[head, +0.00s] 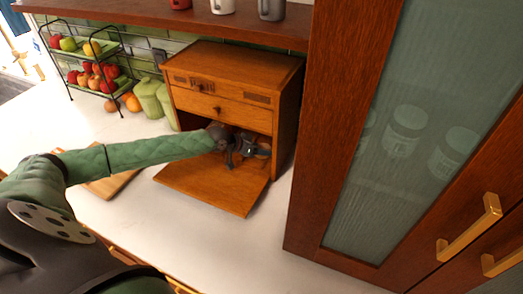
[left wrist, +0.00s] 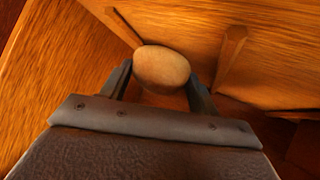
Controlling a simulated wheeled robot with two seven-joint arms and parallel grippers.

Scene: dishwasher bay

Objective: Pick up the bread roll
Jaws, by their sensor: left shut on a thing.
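The bread roll (left wrist: 162,66) is a smooth, pale tan, rounded thing between the two fingers of my left gripper (left wrist: 157,82) in the left wrist view. The fingers are shut on its sides. In the head view my left gripper (head: 250,148) is inside the open lower compartment of the wooden bread box (head: 236,66), above its lowered front door (head: 215,187). The roll is hard to make out there, small and partly hidden by the gripper. My right gripper is not in view.
The box's side wall and upper drawers (head: 219,98) close in around my left gripper. Green canisters (head: 149,98) stand left of the box. A two-tier fruit rack (head: 88,65) is further left. A glass-fronted cabinet (head: 400,130) fills the right. The white counter (head: 230,240) in front is clear.

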